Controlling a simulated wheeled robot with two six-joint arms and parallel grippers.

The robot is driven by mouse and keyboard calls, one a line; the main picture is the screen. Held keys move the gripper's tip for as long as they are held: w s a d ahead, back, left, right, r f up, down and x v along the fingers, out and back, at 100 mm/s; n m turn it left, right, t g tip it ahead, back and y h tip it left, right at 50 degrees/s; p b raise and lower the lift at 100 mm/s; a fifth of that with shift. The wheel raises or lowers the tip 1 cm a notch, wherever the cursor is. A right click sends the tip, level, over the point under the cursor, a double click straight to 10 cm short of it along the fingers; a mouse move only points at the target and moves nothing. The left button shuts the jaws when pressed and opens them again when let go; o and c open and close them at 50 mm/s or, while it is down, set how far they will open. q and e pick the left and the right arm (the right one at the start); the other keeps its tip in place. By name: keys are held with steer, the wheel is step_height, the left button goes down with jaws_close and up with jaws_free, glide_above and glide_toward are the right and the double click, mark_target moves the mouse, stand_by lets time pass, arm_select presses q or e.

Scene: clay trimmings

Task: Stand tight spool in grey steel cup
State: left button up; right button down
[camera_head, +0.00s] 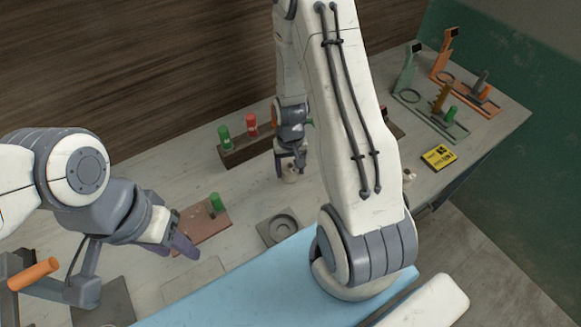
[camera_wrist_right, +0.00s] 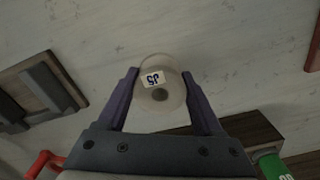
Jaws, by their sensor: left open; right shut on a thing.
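A pale, cream round spool (camera_wrist_right: 162,88) with a dark centre hole and a small white label sits between the purple fingers of my right gripper (camera_wrist_right: 162,100), which is shut on it. In the head view my right gripper (camera_head: 291,160) points down at the table, with the pale spool (camera_head: 291,177) low at its fingertips; I cannot tell whether it touches the table. A dark grey square plate with a round, raised ring (camera_head: 284,226) lies nearer the front; no other clear grey cup shows. My left gripper (camera_head: 182,243) is open and empty, at the left beside a brown board.
The brown board (camera_head: 190,236) carries a green cylinder (camera_head: 216,203). A wooden rack (camera_head: 236,156) with green and red cylinders stands behind. A small pale piece (camera_head: 408,175), yellow card (camera_head: 438,157) and gauge stands (camera_head: 410,72) are at right. A blue mat (camera_head: 230,292) covers the front.

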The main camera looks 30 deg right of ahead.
steer(key=shift+f, duration=0.1)
steer(key=shift+c, duration=2.2)
jaws_free()
steer(key=shift+f, duration=0.1)
steer(key=o, duration=0.4)
